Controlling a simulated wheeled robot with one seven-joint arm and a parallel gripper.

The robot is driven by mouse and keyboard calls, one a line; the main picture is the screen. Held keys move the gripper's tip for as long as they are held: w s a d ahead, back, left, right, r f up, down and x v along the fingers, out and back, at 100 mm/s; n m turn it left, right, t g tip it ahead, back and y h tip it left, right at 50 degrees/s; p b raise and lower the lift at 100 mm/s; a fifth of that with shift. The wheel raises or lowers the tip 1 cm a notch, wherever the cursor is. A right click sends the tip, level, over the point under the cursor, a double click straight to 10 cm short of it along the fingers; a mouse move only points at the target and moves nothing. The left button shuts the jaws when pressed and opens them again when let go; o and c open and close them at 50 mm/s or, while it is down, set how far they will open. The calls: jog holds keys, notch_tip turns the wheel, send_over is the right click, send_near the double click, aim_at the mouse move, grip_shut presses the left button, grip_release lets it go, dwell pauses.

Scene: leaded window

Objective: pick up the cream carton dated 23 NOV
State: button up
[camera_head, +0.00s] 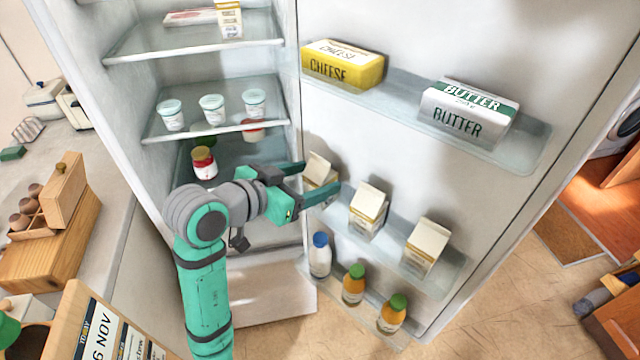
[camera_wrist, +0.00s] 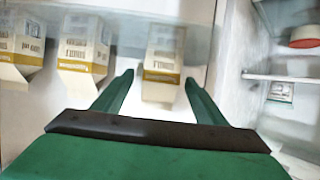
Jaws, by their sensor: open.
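Three cream cartons stand on the middle door shelf: a left one (camera_head: 317,179), a middle one (camera_head: 368,210) and a right one (camera_head: 427,247). A similar carton (camera_head: 229,18) stands on the top fridge shelf. I cannot read a date on any carton. My gripper (camera_head: 320,177) is open at the left door carton, which shows between its two fingers. In the wrist view the cartons appear upside down; one carton (camera_wrist: 164,45) lies beyond and between my open fingers (camera_wrist: 158,80), and two others (camera_wrist: 85,45) (camera_wrist: 22,40) stand left of it.
Cheese (camera_head: 343,66) and butter (camera_head: 468,112) sit on the door shelf above. Several bottles (camera_head: 353,285) stand on the bottom door shelf. A calendar board (camera_head: 105,325) reading "6 NOV" is at lower left.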

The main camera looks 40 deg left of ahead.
aim_at(312, 179)
jog(key=shift+x, duration=1.55)
jog(key=c, duration=1.4)
jog(key=shift+r, duration=0.15)
